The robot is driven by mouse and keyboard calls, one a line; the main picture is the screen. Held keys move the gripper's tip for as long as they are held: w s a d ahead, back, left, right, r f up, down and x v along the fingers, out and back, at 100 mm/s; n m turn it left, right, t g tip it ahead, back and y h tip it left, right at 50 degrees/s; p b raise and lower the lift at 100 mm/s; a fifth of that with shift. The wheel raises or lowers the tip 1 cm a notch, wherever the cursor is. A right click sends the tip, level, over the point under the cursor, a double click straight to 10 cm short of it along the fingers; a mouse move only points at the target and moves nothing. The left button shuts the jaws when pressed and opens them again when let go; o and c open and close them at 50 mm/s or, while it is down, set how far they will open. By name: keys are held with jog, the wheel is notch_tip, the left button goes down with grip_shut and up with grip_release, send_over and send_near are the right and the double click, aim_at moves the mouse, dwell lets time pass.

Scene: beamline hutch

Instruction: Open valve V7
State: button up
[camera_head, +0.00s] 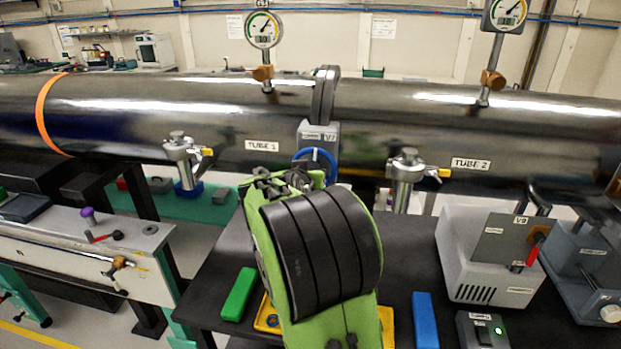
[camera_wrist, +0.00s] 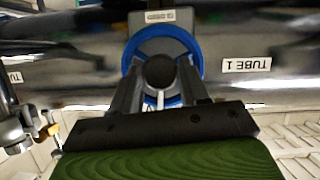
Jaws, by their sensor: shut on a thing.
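Valve V7 is a grey block (camera_head: 318,133) below the flange between the two tubes, with a small label ending in V7. Its blue handwheel (camera_head: 316,154) shows partly above my arm. In the wrist view the blue handwheel (camera_wrist: 198,54) is a ring around a dark round hub, in front of the grey block (camera_wrist: 160,17). My gripper (camera_wrist: 160,76) has one dark finger on each side of the hub and is shut on the handwheel. The exact contact points are hard to see. In the head view, my green and black wrist hides the fingers.
Two gauges (camera_head: 263,29) (camera_head: 507,13) stand above the steel tube (camera_head: 200,108). Metal side valves (camera_head: 181,150) (camera_head: 407,170) flank V7. On the dark bench (camera_head: 395,235) are a green block (camera_head: 239,294), a blue block (camera_head: 425,320) and a grey pump unit (camera_head: 480,262).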

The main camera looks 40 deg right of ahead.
jog(key=shift+f+n+g, duration=0.25)
jog(key=shift+n+g, duration=0.05)
jog(key=shift+n, duration=0.1)
dwell(0.3)
jog(key=o, duration=1)
jog(key=shift+o, duration=0.2)
jog(key=shift+r, duration=0.1)
jog(key=v, duration=1.5)
jog(key=shift+s+a, duration=0.25)
jog(key=shift+a, duration=0.1)
